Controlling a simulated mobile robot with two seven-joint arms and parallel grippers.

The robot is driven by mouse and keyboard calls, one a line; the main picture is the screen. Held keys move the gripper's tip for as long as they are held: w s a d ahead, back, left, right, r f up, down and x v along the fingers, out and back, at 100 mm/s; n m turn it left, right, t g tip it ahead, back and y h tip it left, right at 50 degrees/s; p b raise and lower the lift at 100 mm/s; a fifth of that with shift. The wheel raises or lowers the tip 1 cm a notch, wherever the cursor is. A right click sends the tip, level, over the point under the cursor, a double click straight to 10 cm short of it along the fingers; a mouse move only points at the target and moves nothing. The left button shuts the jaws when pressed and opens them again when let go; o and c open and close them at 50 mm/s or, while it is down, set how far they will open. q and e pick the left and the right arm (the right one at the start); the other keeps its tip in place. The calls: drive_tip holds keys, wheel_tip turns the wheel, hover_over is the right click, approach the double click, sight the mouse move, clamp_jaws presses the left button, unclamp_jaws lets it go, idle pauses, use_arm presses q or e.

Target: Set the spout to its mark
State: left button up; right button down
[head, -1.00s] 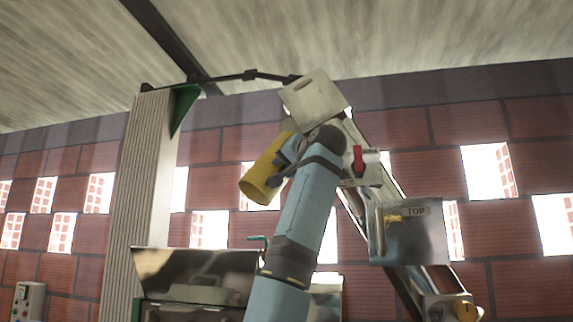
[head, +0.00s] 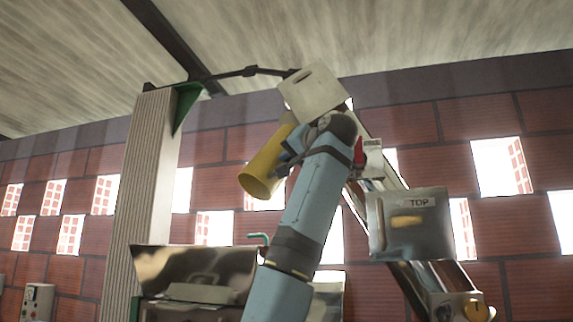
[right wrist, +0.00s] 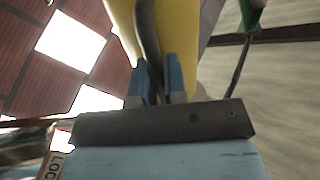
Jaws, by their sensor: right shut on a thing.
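The spout (head: 263,172) is a yellow tube below the pale metal head box (head: 313,91) in the head view. It slants down to the left, its open mouth at the lower end. My right gripper (head: 298,143) is at the spout's right side, partly hidden by its own wrist. In the right wrist view, its blue fingers (right wrist: 158,80) are shut on a dark bar (right wrist: 148,45) that runs in front of the yellow spout (right wrist: 175,35). I cannot make out a mark for the spout. My left gripper is not in view.
A red lever (head: 359,155) sits right of my wrist on the sloping elevator. A metal box labelled TOP (head: 410,222) is lower right. A ribbed pillar (head: 142,200) stands left, and a shiny metal hopper (head: 195,272) is below the spout. Open air lies between pillar and spout.

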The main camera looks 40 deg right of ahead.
drive_tip(key=s+d+n+y+b, duration=0.1)
drive_tip(key=y, duration=0.1)
drive_tip(key=s+d+n+y, duration=0.1)
drive_tip(key=y, duration=0.1)
drive_tip(key=shift+s+n+b, duration=0.15)
drive_tip(key=shift+n+b, duration=0.2)
drive_tip(key=shift+n, duration=0.05)
drive_tip(key=c, duration=1.3)
unclamp_jaws()
drive_tip(key=shift+o, duration=0.5)
drive_tip(key=shift+r, duration=0.1)
